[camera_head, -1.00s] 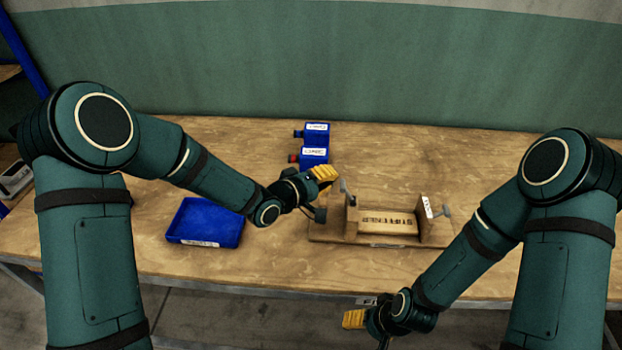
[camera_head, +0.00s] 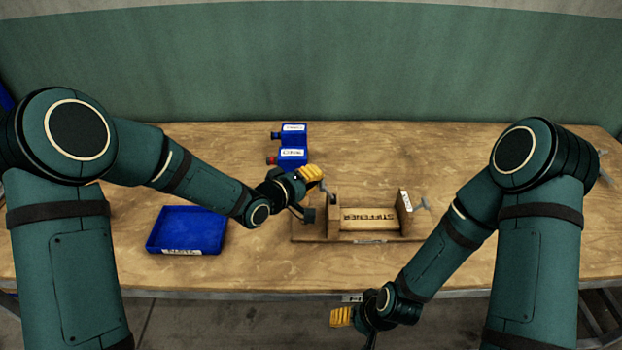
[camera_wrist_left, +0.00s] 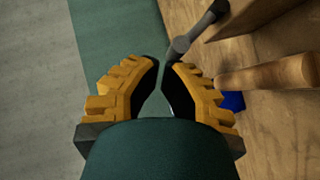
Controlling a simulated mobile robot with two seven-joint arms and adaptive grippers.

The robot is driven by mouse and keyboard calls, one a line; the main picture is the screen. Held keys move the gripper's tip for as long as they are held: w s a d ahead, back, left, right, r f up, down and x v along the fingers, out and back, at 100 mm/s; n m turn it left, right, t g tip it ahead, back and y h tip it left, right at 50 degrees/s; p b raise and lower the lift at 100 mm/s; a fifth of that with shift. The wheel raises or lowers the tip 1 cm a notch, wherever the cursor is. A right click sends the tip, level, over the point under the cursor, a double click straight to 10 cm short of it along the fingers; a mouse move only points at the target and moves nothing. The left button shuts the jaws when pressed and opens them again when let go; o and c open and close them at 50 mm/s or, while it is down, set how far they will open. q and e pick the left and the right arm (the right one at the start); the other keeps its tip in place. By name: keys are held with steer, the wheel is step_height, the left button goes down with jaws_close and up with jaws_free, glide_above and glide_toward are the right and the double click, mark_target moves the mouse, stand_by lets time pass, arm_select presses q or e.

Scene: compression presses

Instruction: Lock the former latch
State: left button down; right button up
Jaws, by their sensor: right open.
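The wooden press (camera_head: 415,236) lies on the bench in the middle of the head view. Between its two uprights is a lettered wooden block (camera_head: 369,220). A grey metal handle (camera_head: 325,189) stands at its left upright; a second grey handle (camera_head: 423,204) sticks out at the right. My left gripper (camera_head: 313,173) is beside the left handle. In the left wrist view its yellow fingers (camera_wrist_left: 161,68) nearly meet at the tips, and the grey handle (camera_wrist_left: 182,45) is right at the tips; whether they grip it cannot be told. My right gripper (camera_head: 339,317) is open and empty in front of the bench edge.
A blue tray (camera_head: 188,230) sits at the left on the bench (camera_head: 480,160). Two blue boxes (camera_head: 292,155) with white labels stand behind my left gripper. A wooden rod (camera_wrist_left: 270,75) shows beside the fingers in the left wrist view. The bench's back right is clear.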

arm_select(q)
steer(key=shift+d+r+m+y, duration=0.3)
steer(key=shift+d+m+y, duration=0.1)
steer(key=shift+d, duration=0.05)
